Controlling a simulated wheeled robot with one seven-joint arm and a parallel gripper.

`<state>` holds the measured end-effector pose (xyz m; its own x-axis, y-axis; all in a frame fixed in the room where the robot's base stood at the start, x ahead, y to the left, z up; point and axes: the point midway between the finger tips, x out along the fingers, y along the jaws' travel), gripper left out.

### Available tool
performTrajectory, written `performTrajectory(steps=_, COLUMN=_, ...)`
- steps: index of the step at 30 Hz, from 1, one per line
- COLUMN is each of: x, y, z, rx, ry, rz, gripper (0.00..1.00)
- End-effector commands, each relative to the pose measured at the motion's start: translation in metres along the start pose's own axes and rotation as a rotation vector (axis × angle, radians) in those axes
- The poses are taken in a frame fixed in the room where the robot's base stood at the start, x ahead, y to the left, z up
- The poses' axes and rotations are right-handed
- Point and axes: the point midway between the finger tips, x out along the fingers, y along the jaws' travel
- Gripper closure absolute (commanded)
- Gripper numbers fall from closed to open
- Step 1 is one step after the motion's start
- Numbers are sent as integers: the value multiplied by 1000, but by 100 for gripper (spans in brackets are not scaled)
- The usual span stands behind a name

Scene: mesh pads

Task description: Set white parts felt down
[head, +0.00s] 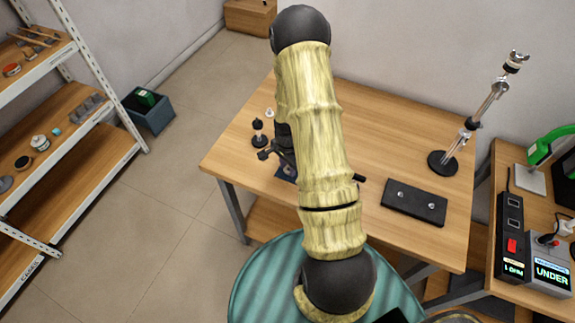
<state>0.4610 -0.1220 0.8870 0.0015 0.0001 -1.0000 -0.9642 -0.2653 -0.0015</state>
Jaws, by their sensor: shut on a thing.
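My gripper (284,160) shows only in part at the left edge of my arm, above the wooden table (235,140). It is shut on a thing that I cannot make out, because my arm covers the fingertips. A small dark blue patch (286,174) shows just below the gripper; I cannot tell whether it is held or lies on the table. I cannot pick out the white parts felt anywhere in this view.
A small black stand (258,134) and a small white piece (269,113) are beside the gripper. A black plate with two knobs (414,203) and a metal stand (443,162) are on the right. The table's left front area is clear.

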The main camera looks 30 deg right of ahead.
Motion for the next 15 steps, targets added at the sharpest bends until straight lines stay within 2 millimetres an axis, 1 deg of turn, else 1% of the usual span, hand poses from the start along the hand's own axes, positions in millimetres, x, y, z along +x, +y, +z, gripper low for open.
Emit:
performTrajectory(steps=5, x=4, y=0, z=0, rx=0, ry=0, rz=1, gripper=90)
performTrajectory(steps=6, x=3, y=0, z=0, rx=0, ry=0, rz=0, gripper=66)
performTrajectory(steps=9, x=3, y=0, z=0, rx=0, ry=0, rz=0, gripper=48)
performTrajectory(steps=15, x=3, y=0, z=0, rx=0, ry=0, rz=1, gripper=48)
